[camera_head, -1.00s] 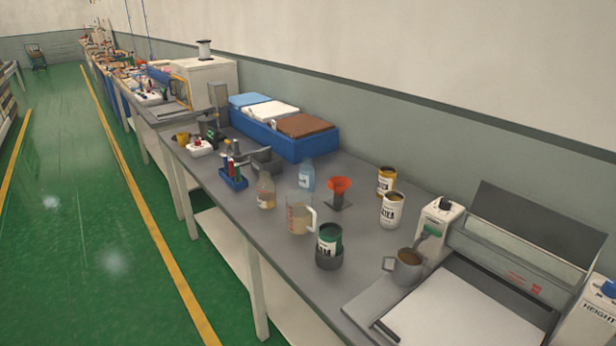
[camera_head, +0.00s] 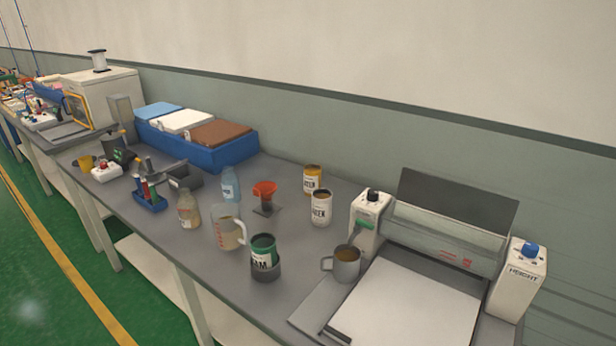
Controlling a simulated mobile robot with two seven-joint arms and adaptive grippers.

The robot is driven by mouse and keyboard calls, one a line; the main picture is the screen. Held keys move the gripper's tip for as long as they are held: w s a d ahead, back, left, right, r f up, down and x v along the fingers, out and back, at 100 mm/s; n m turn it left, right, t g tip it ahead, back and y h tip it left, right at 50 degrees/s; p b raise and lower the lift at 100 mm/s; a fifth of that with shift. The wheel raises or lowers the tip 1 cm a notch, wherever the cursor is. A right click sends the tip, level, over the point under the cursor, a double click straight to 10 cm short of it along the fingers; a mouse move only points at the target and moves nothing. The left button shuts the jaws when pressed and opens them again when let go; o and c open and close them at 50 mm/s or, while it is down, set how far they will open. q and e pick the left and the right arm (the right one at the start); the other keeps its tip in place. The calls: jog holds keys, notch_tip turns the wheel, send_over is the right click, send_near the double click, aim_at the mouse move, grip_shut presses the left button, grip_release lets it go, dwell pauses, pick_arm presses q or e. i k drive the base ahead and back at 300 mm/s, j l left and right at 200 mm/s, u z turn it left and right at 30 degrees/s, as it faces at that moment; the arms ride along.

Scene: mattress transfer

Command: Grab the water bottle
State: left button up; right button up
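A clear, light-blue water bottle (camera_head: 231,184) stands upright on the grey workbench (camera_head: 200,262), near the middle of the head view. It is behind the measuring jug and to the left of the orange funnel. A second bottle (camera_head: 189,210), with yellowish-brown contents and a label, stands in front and to the left of it. Neither of my grippers shows in the head view.
Close to the bottle are a measuring jug (camera_head: 228,228), an orange funnel on a stand (camera_head: 265,193) and a blue rack (camera_head: 150,202). A blue bin (camera_head: 226,157) stands behind. Cans (camera_head: 321,208), a grey mug (camera_head: 345,264) and a coating machine (camera_head: 440,236) are to the right. Green floor lies left.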

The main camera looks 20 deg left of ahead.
aim_at(230, 181)
jog(key=i+j+z, duration=0.1)
jog(key=j+z, duration=0.2)
jog(key=j, duration=0.55)
jog(key=j+z, duration=0.35)
jog(key=j, duration=0.45)
jog(key=k+j+z, duration=0.1)
jog(key=j+z, duration=0.2)
jog(key=j, duration=0.55)
